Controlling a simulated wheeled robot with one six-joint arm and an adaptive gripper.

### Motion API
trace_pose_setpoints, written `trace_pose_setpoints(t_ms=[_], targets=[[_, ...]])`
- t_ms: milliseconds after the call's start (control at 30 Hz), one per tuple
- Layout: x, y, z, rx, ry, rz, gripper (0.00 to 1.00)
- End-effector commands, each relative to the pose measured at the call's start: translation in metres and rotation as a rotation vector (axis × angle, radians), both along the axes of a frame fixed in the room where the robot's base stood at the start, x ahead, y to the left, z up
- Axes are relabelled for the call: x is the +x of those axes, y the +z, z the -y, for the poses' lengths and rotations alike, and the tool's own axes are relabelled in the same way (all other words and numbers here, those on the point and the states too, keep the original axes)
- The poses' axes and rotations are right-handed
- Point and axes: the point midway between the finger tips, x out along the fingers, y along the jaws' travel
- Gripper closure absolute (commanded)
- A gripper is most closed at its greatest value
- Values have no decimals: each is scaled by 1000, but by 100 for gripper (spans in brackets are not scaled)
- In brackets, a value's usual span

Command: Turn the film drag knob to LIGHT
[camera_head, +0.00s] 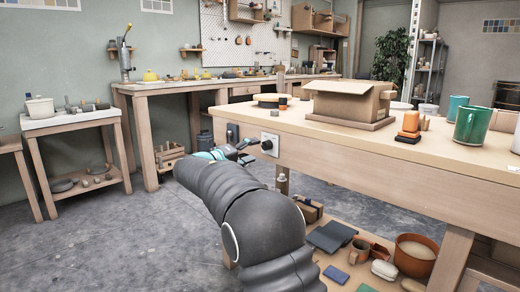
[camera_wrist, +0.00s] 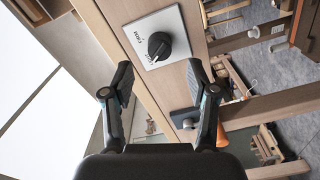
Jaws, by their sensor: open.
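The film drag knob (camera_wrist: 159,46) is round and black, on a square pale plate (camera_wrist: 141,27) fixed to the front of the wooden bench. Small dark lettering shows on the plate beside the knob, too small to read surely, so I cannot tell its setting. In the head view the plate (camera_head: 274,138) is on the bench's left end, and the knob (camera_head: 267,145) shows small against it. My gripper (camera_wrist: 158,84) is open, with its fingertips apart and short of the knob, not touching it. In the head view my gripper (camera_head: 246,150) is partly hidden by my arm.
A dark box (camera_head: 232,131) is fixed on the bench edge left of the plate. A lower shelf holds several items. Floor (camera_head: 130,250) at left is clear.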

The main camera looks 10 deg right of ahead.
Motion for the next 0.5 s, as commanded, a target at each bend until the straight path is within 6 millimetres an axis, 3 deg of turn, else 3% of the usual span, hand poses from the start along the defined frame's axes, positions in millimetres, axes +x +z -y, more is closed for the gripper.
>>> trace_pose_setpoints(t_ms=[200, 500], targets=[[-24, 0, -34, -1, 3, 0, 41], [-38, 0, -53, -1, 0, -1, 41]])
